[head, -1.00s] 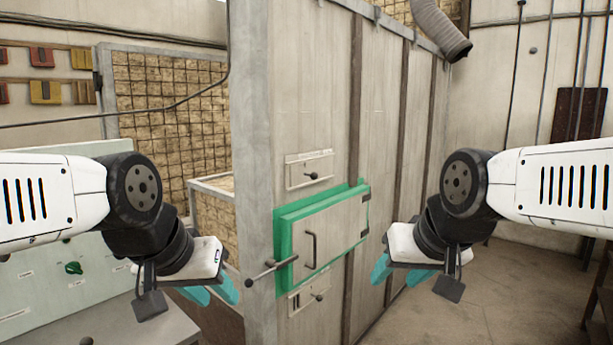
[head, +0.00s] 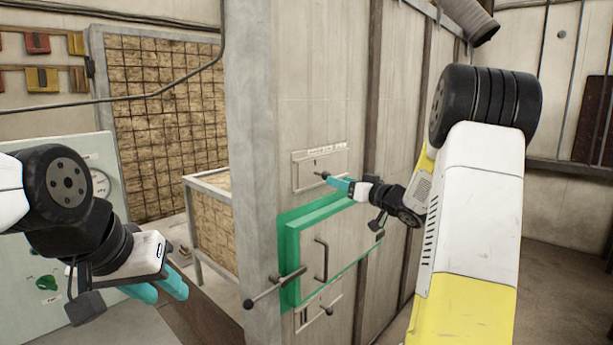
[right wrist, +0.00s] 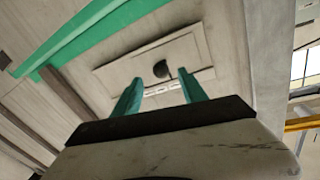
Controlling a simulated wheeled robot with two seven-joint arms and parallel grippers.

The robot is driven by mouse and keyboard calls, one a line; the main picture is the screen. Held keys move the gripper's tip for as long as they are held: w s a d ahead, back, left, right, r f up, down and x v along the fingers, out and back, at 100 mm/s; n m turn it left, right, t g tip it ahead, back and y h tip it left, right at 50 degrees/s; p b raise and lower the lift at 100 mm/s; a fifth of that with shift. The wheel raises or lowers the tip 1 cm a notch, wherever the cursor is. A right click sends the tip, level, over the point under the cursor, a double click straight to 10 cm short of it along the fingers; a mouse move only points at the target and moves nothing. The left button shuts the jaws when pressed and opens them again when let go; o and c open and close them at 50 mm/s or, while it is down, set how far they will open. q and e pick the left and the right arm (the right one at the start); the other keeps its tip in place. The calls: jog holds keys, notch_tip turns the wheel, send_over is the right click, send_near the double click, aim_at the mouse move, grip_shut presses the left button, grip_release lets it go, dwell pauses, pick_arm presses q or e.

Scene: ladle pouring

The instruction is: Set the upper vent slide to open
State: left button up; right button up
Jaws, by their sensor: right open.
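The upper vent slide (head: 302,172) is a pale plate in a frame on the grey panel, above the green-framed door. Its small dark knob (head: 320,175) stands out near the plate's middle. My right gripper (head: 330,180) is at the knob, fingers pointing at the plate. In the right wrist view the dark knob (right wrist: 160,70) appears between the tips of my open right gripper (right wrist: 162,80); I cannot tell whether they touch it. My left gripper (head: 165,287) is open and empty, low at the left, away from the panel.
The green-framed door (head: 292,250) with its handle (head: 321,260) and a protruding latch bar (head: 275,287) is just below. A lower vent slide (head: 305,318) is under it. A wire-mesh bin (head: 210,215) stands left of the panel.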

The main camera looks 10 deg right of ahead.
aim_at(327, 173)
jog(key=x, duration=0.7)
jog(key=shift+w, duration=0.2)
grip_shut()
dwell(1.2)
